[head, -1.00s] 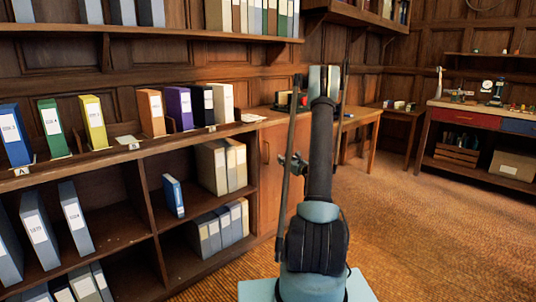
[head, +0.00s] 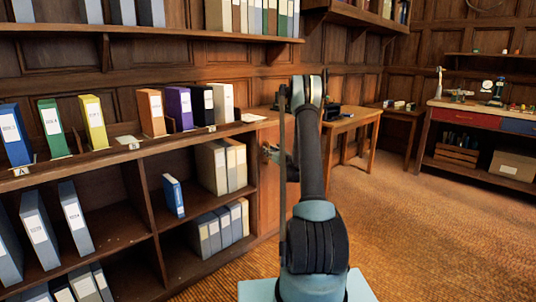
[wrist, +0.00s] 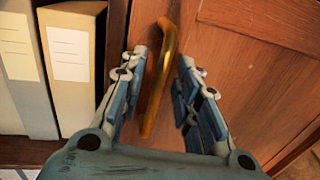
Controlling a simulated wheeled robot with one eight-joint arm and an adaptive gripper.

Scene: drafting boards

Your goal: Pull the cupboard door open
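The wooden cupboard door (head: 268,195) is at the right end of the low shelf unit in the head view, partly hidden by my arm. It looks shut. In the wrist view the brown door (wrist: 222,75) fills the right side. Its curved brass bar handle (wrist: 163,70) stands out from the door and runs between my fingers. In the head view my gripper (head: 271,153) is at the door's face, and the handle is hidden.
Grey and cream binders (wrist: 70,60) stand just left of the door in the wrist view. Open shelves (head: 125,225) with binders lie left of the door. A wooden table (head: 345,122) stands behind my arm. The carpet (head: 410,230) at right is clear.

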